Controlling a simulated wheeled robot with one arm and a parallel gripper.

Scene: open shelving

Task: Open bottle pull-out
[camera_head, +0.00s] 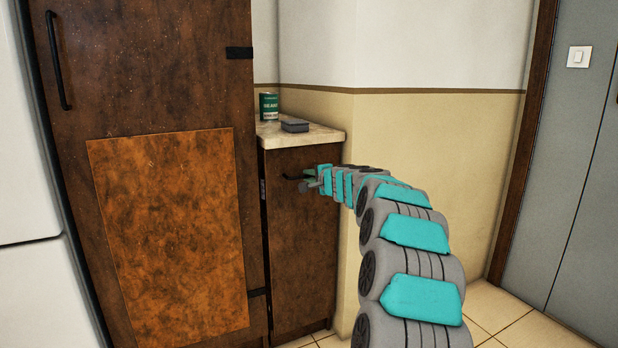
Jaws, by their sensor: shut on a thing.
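The bottle pull-out is a narrow dark brown wooden front (300,245) below a light countertop. Its dark handle (291,177) is near the top of the front. My gripper (307,182) is at this handle, shut on it, with my arm reaching in from the lower right. The fingertips are small in view and partly merge with the handle. A dark gap with a bit of grey metal shows along the left edge of the front, so it looks slightly out from the cabinet; how far is hard to tell.
A tall brown cabinet (190,100) stands directly left of the pull-out, with a white appliance (25,180) beyond it. A green can (269,106) and a dark grey box (294,125) sit on the countertop (325,136). A beige wall (440,140) is close on the right. Tiled floor shows below.

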